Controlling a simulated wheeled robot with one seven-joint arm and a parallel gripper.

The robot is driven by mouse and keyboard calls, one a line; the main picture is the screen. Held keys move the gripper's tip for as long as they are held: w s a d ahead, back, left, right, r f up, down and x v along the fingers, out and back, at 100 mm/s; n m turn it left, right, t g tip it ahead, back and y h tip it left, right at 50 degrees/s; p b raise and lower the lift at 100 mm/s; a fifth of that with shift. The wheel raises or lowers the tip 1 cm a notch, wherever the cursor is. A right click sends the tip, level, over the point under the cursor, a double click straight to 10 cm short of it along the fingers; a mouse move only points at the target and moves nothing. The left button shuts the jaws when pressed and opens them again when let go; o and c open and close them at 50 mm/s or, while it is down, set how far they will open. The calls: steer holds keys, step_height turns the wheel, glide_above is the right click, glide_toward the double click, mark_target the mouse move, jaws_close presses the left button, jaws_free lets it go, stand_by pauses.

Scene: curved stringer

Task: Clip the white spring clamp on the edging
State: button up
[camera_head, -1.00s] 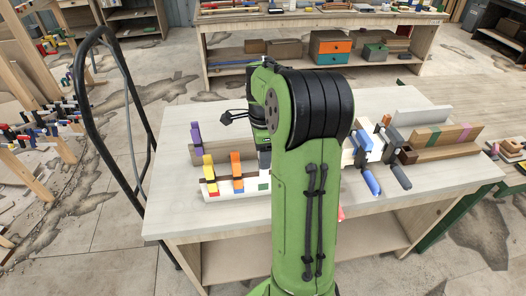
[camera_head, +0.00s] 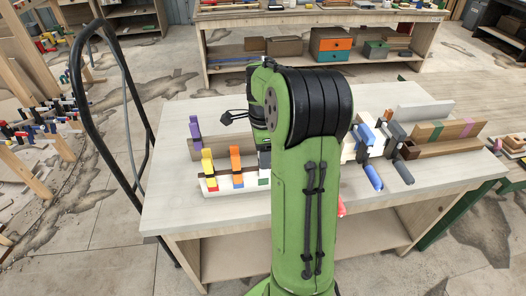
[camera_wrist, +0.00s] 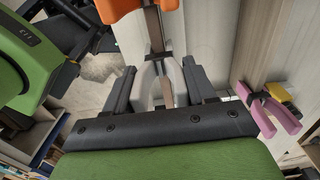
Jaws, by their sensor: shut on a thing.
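In the wrist view my gripper (camera_wrist: 165,90) is shut on the white spring clamp (camera_wrist: 147,84), whose pale curved arms lie between the dark fingers. A narrow brown strip, seemingly the edging (camera_wrist: 153,30), runs up from between those arms. I cannot tell whether the clamp's jaws grip it. An orange clamp (camera_wrist: 120,8) sits farther along at the top. In the head view my green arm hides the gripper and the white clamp. The workpiece on the bench carries a yellow clamp (camera_head: 208,163) and an orange clamp (camera_head: 236,164).
A purple clamp (camera_head: 195,128) stands on a board behind. Blue clamps (camera_head: 373,177) and grey clamps (camera_head: 403,172) stand right of my arm, beside wooden boards (camera_head: 445,135). In the wrist view a pink clamp (camera_wrist: 268,108) is at right. The bench's front left (camera_head: 180,215) is clear.

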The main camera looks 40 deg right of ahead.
steer(key=shift+f, duration=0.15)
steer(key=shift+f+b, duration=0.4)
steer(key=shift+b, duration=0.05)
steer(key=o, duration=1.3)
steer(key=shift+o, duration=0.2)
steer(key=shift+r, duration=0.1)
step_height(320, 180, up, 16)
steer(key=p, duration=0.4)
steer(key=shift+f, duration=0.2)
